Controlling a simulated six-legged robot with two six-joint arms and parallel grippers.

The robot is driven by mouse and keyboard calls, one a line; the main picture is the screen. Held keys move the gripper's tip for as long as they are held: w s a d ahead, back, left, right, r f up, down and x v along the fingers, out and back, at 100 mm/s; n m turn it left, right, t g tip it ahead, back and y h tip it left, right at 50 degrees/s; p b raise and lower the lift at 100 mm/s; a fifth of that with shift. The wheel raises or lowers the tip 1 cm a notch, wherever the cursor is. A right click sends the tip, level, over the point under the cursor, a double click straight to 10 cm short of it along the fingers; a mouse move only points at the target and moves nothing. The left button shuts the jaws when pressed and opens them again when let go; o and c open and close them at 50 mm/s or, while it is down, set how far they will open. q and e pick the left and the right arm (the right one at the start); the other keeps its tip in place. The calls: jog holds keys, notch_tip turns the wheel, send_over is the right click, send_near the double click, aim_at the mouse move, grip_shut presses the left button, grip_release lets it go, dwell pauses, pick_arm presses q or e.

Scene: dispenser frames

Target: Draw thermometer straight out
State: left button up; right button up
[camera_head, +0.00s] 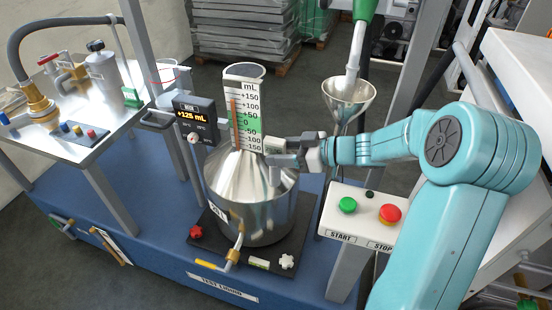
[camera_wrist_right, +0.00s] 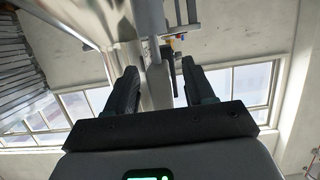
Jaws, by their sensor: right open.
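The steel measuring vessel (camera_head: 250,200) stands on a black plate, with a tall white mL scale (camera_head: 247,108) on its neck. My right gripper (camera_head: 272,152) is at the right side of the neck, above a short upright metal stub (camera_head: 274,176) on the vessel's shoulder. In the right wrist view the two dark fingers of my gripper (camera_wrist_right: 158,70) are apart. A pale grey rod (camera_wrist_right: 150,18) shows beyond and between the fingertips. I cannot tell whether this rod is the thermometer; the gripper hides that spot in the head view. My left gripper is not in view.
A display reading +125 mL (camera_head: 193,120) stands left of the neck. A funnel (camera_head: 349,95) hangs behind my right wrist. A START/STOP box (camera_head: 360,213) is below my right forearm. A metal bench with fittings (camera_head: 75,110) is at the left.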

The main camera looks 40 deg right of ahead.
jog(key=shift+w+a+f, duration=0.25)
jog(key=shift+w+f, duration=0.05)
jog(key=shift+w, duration=0.25)
jog(key=shift+w+a+r, duration=0.1)
jog(key=shift+w+a, duration=0.05)
jog(key=shift+w, duration=0.05)
